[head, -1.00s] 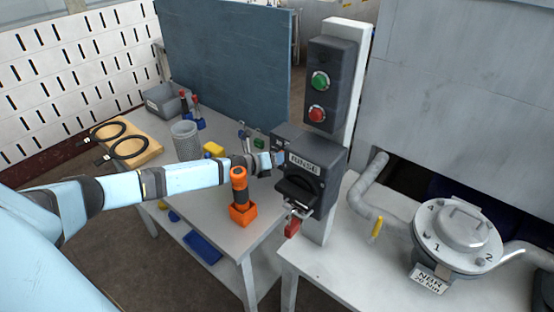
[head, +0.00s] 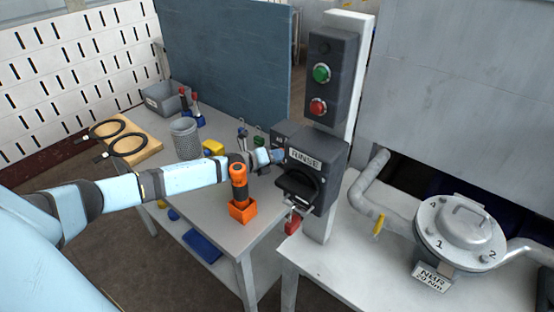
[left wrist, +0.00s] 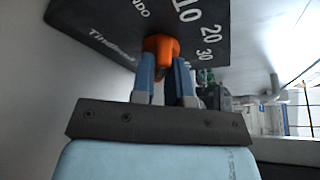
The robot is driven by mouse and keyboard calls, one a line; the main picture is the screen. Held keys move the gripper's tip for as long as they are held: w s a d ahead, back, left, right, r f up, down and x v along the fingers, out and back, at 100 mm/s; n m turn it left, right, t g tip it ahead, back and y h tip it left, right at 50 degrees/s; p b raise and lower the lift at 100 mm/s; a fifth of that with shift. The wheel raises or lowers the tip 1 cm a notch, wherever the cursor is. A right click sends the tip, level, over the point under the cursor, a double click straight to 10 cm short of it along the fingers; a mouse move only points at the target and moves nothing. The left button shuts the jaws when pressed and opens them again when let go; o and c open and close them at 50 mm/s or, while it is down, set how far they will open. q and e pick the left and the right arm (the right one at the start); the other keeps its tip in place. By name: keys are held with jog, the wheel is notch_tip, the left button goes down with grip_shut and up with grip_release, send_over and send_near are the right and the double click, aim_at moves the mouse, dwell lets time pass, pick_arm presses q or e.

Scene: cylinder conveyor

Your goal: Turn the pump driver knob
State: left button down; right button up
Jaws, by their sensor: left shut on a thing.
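The pump driver knob (left wrist: 161,47) is orange and sits on a dark panel (left wrist: 105,28) with white numbers, seen in the left wrist view. My left gripper (left wrist: 164,66) is shut on this knob, with one blue finger on each side of it. In the head view my left gripper (head: 274,156) is at the left side of the dark box (head: 331,175) labelled RINSE. The knob is hidden there behind the gripper and the box side. My right gripper is in neither view.
A black handle (head: 297,184) and a red tag (head: 292,224) are on the box front. A white post (head: 347,130) carries green and red buttons. Mesh cup (head: 185,139) stands behind.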

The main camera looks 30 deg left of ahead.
pick_arm(q)
jog(key=n+b, duration=0.1)
jog(key=n+h+b, duration=0.1)
jog(key=n, duration=0.1)
jog(key=shift+a+f+t, duration=0.1)
jog(key=shift+f+t, duration=0.2)
jog(key=shift+t, duration=0.1)
jog(key=shift+b, duration=0.35)
jog(key=shift+n, duration=0.6)
jog(key=shift+h, duration=0.4)
jog(key=shift+t+b, duration=0.3)
jog(key=c, duration=1.1)
grip_release()
